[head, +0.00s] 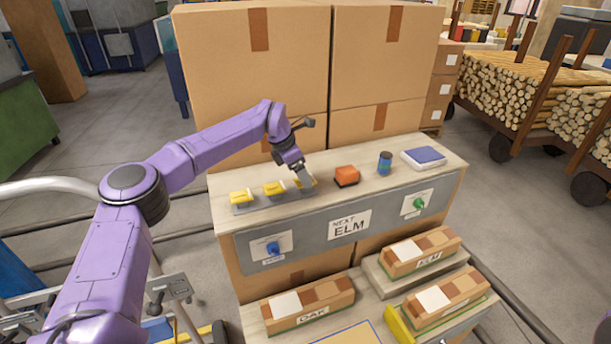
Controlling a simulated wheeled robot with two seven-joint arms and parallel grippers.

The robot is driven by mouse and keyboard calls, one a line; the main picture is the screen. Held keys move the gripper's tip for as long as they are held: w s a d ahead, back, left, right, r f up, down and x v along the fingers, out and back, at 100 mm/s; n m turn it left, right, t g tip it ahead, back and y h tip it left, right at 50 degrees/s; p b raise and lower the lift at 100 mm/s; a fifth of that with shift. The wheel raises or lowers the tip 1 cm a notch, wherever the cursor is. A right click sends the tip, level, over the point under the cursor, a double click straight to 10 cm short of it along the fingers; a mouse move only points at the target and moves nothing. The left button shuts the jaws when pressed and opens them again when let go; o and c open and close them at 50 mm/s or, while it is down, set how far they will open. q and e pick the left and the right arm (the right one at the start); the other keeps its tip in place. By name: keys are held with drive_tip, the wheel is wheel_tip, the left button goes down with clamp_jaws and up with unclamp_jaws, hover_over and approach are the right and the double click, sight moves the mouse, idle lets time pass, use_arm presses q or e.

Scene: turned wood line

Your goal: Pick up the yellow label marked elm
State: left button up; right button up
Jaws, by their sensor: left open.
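Three yellow labels sit in a row on a grey holder (258,205) at the left of the bench top: a left one (241,197), a middle one (273,188) and a right one (313,182). Their markings are too small to read, so I cannot tell which is marked elm. My left gripper (304,181) is open, pointing down at the right label and partly hiding it. I cannot tell whether it touches that label. My right gripper is not in view.
On the bench top (330,191), an orange block (346,176), a blue jar (384,163) and a blue-topped white pad (423,157) stand to the right. The front sign (349,224) reads NEXT ELM. Large cartons (250,70) rise behind. Wood-block boxes (308,305) stand lower in front.

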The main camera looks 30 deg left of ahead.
use_arm(q)
drive_tip(key=shift+w+d+f, duration=0.2)
drive_tip(key=shift+w+f, duration=0.35)
drive_tip(key=shift+f, duration=0.3)
drive_tip(key=shift+s+r, duration=0.25)
drive_tip(key=shift+s, duration=0.15)
drive_tip(key=shift+c, duration=0.3)
drive_tip(key=c, duration=1.1)
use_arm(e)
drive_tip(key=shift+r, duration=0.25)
use_arm(q)
drive_tip(key=shift+o, duration=0.2)
drive_tip(key=shift+w+r, duration=0.15)
drive_tip(key=shift+r, duration=0.2)
drive_tip(key=s+d+r+b, duration=0.3)
drive_tip(key=s+r+b, duration=0.5)
drive_tip(key=s+r, duration=0.4)
drive_tip(key=shift+s, duration=0.9)
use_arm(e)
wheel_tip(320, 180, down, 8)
